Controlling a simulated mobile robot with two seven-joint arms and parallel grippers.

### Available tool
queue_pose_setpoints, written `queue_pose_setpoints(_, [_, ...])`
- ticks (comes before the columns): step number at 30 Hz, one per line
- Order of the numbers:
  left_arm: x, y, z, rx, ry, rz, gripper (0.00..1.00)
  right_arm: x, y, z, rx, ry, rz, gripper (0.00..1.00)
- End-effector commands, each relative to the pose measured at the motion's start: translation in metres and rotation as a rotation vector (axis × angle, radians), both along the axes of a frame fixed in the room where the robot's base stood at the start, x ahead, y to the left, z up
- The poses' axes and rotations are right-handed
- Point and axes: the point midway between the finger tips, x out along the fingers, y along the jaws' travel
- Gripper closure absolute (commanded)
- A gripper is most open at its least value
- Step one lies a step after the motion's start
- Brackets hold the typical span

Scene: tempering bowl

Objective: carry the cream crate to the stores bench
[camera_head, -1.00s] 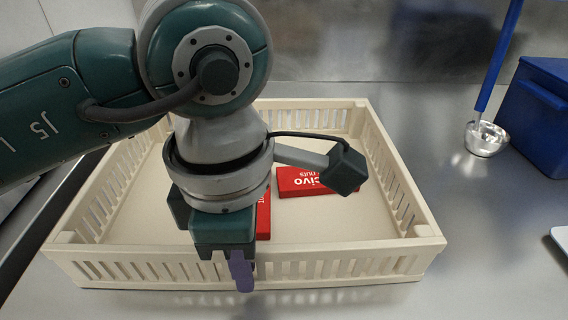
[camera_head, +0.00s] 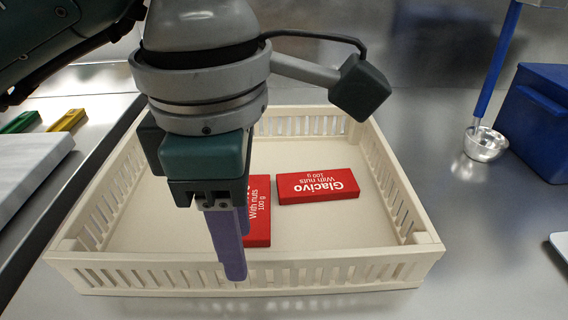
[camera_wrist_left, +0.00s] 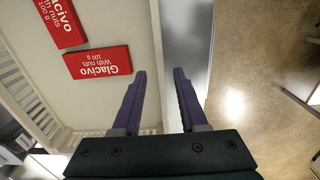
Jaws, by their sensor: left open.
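The cream crate (camera_head: 422,238) stands on the steel bench in the head view, with slotted walls and a flat floor. Two red Glacivo boxes lie in it, one (camera_head: 318,187) at the middle right and one (camera_head: 258,212) partly behind my gripper. My left gripper (camera_head: 235,275) is open, pointing down at the crate's near wall. In the left wrist view its purple fingers (camera_wrist_left: 160,74) lie either side of a crate wall (camera_wrist_left: 157,45), one towards the inside, one towards the outside. Whether they touch it I cannot tell. My right gripper is not in view.
A blue box (camera_head: 540,120) and a metal ladle (camera_head: 485,143) with a blue handle are at the right. A green item (camera_head: 20,122) and a yellow item (camera_head: 68,120) lie at the left, beyond a dark gap.

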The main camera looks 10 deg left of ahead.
Motion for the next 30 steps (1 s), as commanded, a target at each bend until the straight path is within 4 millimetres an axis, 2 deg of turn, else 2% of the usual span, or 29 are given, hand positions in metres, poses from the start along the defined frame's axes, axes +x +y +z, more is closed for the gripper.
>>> queue_pose_setpoints(3, [0.001, 0.000, 0.026, -0.001, -0.005, -0.001, 0.58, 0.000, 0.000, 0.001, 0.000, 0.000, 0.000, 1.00])
queue_pose_setpoints(8, [0.001, 0.000, 0.050, 0.001, -0.004, -0.001, 0.58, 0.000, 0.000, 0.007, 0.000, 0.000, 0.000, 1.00])
queue_pose_setpoints(12, [0.000, 0.000, 0.056, 0.001, -0.001, 0.000, 0.58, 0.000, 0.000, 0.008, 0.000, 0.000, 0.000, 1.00])
queue_pose_setpoints(22, [-0.002, -0.005, 0.056, -0.021, 0.007, -0.004, 0.58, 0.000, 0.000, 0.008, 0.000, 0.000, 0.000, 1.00])
queue_pose_setpoints(23, [-0.005, -0.010, 0.056, -0.044, 0.013, -0.008, 0.58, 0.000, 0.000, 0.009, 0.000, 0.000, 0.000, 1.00])
queue_pose_setpoints(26, [-0.020, -0.044, 0.059, -0.215, 0.058, -0.030, 0.58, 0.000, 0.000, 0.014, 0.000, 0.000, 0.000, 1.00])
queue_pose_setpoints(29, [-0.047, -0.103, 0.081, -0.526, 0.145, -0.037, 0.58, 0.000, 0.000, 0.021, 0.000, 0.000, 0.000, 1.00])
queue_pose_setpoints(30, [-0.059, -0.128, 0.099, -0.680, 0.191, -0.023, 0.58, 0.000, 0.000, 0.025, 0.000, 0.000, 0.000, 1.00])
